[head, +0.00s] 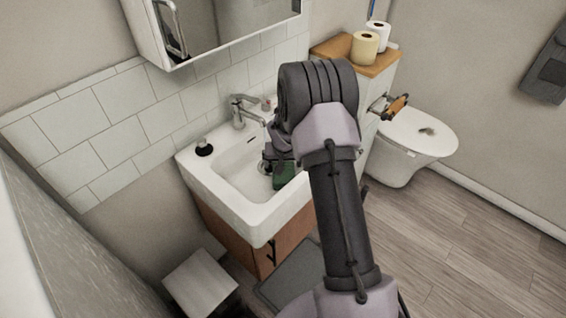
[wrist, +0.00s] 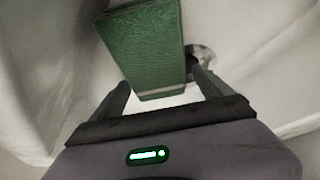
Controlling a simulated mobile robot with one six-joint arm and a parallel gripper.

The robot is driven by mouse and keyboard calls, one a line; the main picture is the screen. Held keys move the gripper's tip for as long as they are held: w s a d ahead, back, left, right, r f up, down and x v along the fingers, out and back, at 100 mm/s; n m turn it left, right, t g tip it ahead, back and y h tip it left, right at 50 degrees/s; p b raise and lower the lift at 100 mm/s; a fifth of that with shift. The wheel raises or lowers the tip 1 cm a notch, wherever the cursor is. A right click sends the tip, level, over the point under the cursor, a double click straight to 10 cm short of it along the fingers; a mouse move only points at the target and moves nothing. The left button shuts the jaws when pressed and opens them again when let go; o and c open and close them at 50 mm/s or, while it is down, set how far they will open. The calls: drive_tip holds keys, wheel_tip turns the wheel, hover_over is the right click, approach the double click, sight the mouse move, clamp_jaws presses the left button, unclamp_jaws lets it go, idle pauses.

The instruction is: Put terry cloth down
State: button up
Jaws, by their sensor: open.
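The green terry cloth (head: 284,173) is in the white sink basin (head: 228,172), partly hidden by my arm in the head view. In the wrist view the cloth (wrist: 146,45) looks like a folded green block with a pale lower edge. My gripper (wrist: 162,80) is open, with one finger on each side of the cloth's near end. A gap shows beside the fingers, and I cannot tell whether either one touches it. In the head view my gripper (head: 270,160) is low over the basin and mostly hidden behind my arm.
A faucet (head: 242,110) stands at the back of the sink, and a dark round item (head: 204,148) sits on its left rim. A mirror cabinet (head: 210,30) hangs above. The toilet (head: 415,140) is to the right, a stool (head: 200,283) below left.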

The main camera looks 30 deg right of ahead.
drive_tip(key=s+a+f+p+v, duration=0.1)
drive_tip(key=a+p+v, duration=0.1)
drive_tip(key=v, duration=1.3)
drive_tip(key=a+p+v, duration=0.2)
drive_tip(key=a+v, duration=0.1)
drive_tip(key=v, duration=1.1)
drive_tip(key=s+a+r+y, duration=0.1)
drive_tip(key=s+a+r, duration=0.2)
drive_tip(key=s, duration=0.4)
drive_tip(key=s+a+r+t+y, duration=0.1)
drive_tip(key=s+a+r, duration=0.2)
drive_tip(key=s+a, duration=0.2)
drive_tip(key=s+a+r+y, duration=0.1)
drive_tip(key=s+a+r, duration=0.2)
drive_tip(key=s, duration=0.7)
drive_tip(key=shift+s+a+n+t+y, duration=0.3)
drive_tip(key=shift+a+t+y, duration=0.1)
drive_tip(key=shift+a, duration=0.55)
